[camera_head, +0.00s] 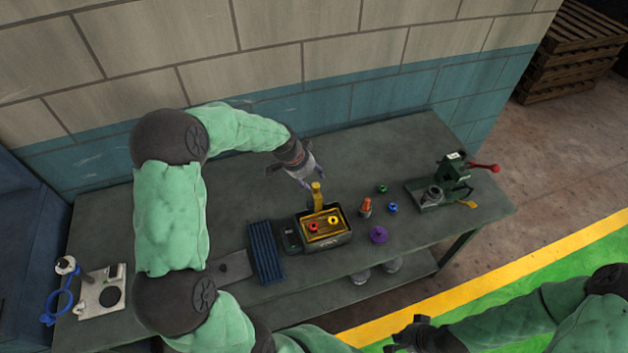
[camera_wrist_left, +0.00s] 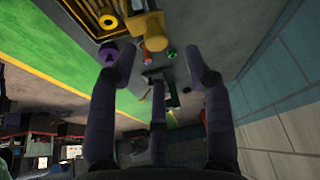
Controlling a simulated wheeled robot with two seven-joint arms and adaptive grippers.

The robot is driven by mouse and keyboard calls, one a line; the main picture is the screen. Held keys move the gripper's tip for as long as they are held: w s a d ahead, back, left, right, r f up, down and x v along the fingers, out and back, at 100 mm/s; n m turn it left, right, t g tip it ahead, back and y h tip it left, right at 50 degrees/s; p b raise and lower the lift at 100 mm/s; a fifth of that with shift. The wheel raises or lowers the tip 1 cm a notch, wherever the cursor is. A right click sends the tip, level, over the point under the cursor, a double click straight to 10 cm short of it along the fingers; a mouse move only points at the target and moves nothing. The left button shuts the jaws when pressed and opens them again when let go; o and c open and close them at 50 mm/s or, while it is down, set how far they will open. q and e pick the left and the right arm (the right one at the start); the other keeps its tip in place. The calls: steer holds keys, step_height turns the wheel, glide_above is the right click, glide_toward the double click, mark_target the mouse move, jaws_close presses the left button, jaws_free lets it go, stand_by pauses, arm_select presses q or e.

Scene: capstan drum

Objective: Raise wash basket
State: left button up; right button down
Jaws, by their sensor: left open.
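The wash basket (camera_head: 335,232) is yellow and sits inside a dark tank (camera_head: 330,243) on the bench, with a red ring and a yellow ring in it. Its upright yellow handle (camera_head: 317,194) rises from the back side. In the left wrist view the handle (camera_wrist_left: 145,25) and part of the basket (camera_wrist_left: 82,14) show at the top edge. My left gripper (camera_head: 313,184) is open, with its fingertips close to the handle top; contact cannot be told. The fingers (camera_wrist_left: 160,72) stand apart with nothing between them. My right gripper (camera_head: 408,342) is low at right, away from the bench; its jaws are unclear.
A blue ribbed tray (camera_head: 266,252) lies left of the tank. An orange cone-shaped part (camera_head: 365,207), a purple part (camera_head: 378,234) and small green and blue parts stand at right. A green press (camera_head: 452,180) with a red lever stands farther right. The wall is behind.

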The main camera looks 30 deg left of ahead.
arm_select(q)
steer(key=v, duration=0.8)
steer(key=shift+w, duration=0.1)
